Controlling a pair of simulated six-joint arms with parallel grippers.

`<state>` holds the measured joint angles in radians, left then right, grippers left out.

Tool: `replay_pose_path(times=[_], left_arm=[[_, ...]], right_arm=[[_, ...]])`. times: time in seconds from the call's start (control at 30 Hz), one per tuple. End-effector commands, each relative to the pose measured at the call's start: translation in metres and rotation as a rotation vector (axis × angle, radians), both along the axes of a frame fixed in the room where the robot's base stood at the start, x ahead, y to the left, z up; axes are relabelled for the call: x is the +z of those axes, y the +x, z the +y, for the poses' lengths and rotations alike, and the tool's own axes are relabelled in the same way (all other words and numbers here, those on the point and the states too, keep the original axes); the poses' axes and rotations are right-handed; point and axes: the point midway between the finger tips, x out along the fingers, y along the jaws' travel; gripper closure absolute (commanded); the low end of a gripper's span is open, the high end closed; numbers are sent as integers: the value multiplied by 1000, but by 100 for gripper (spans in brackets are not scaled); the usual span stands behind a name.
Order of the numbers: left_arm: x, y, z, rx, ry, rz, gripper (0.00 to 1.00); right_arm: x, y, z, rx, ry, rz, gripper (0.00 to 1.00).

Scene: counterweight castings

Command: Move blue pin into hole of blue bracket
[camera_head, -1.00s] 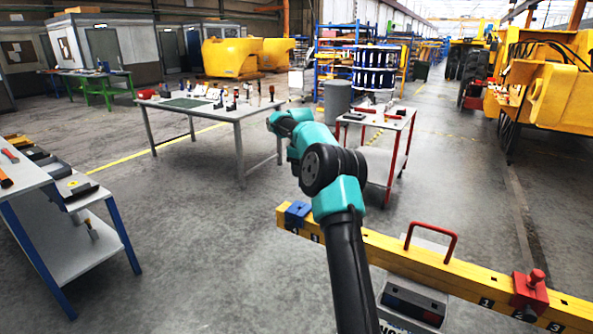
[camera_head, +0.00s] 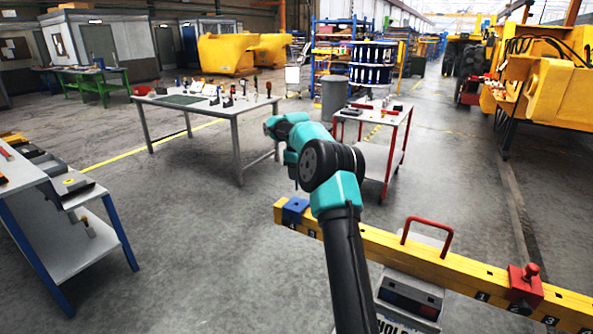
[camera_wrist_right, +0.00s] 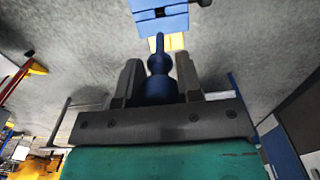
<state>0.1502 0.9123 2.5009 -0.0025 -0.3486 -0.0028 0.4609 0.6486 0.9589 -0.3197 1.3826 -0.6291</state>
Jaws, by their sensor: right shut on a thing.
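My right gripper (camera_wrist_right: 158,78) is shut on the blue pin (camera_wrist_right: 158,88) in the right wrist view. The pin has a wide base between the fingers, a round knob and a thin tip pointing away from the gripper. The blue bracket (camera_wrist_right: 147,22) has a dark hole and lies just beyond the tip; whether they touch cannot be told. In the head view the blue bracket (camera_head: 294,209) sits near the left end of the yellow beam, and the right gripper (camera_head: 292,170) is mostly hidden behind my arm, above and near the bracket. My left gripper is not in view.
The yellow beam (camera_head: 385,247) bears numbers, a red handle (camera_head: 430,222) and a red bracket (camera_head: 525,290) at right. A grey table (camera_head: 215,108) and a red-legged cart (camera_head: 375,115) stand behind. A blue-legged shelf (camera_head: 30,190) is at left. Floor between is clear.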

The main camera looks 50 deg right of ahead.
Motion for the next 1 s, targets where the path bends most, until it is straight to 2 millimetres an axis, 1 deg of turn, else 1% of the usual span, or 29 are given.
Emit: replay_pose_path(times=[1.0], left_arm=[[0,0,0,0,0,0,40]], right_arm=[[-40,0,0,0,0,1,93]])
